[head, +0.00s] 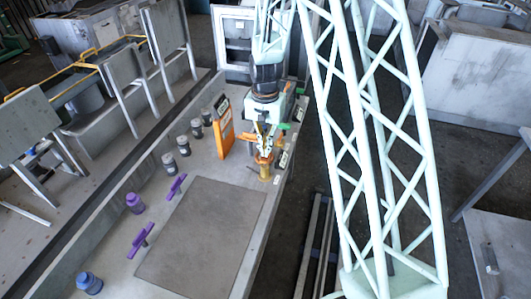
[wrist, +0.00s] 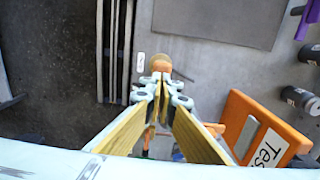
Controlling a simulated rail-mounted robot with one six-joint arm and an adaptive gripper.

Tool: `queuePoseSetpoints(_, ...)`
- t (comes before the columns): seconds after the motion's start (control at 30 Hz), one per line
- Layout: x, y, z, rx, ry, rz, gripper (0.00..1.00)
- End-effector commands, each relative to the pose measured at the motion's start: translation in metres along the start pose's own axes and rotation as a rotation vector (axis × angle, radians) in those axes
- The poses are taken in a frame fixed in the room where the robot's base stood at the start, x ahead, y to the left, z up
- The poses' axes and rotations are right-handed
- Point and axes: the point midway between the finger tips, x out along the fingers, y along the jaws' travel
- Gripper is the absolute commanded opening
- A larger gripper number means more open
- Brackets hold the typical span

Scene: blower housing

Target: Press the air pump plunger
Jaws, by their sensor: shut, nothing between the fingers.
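The fingers hide most of the pump body there.
An orange sign (head: 223,127) stands close to the left of my gripper; it also shows in the wrist view (wrist: 268,133). Several dark jars (head: 184,146), purple tools (head: 142,240) and a flat grey mat (head: 205,235) share the bench. The floor lies beyond its right edge.

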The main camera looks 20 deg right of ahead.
Motion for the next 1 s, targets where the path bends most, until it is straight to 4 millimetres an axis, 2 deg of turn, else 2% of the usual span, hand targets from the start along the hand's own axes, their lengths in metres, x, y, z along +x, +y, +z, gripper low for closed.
queuePoseSetpoints(0.6,-0.074,0.000,-0.001,0.000,0.002,-0.001,0.00)
queuePoseSetpoints(0.8,-0.091,0.000,-0.001,0.000,0.002,-0.001,0.00)
queuePoseSetpoints(1.0,-0.098,0.000,0.000,0.000,0.000,0.000,0.00)
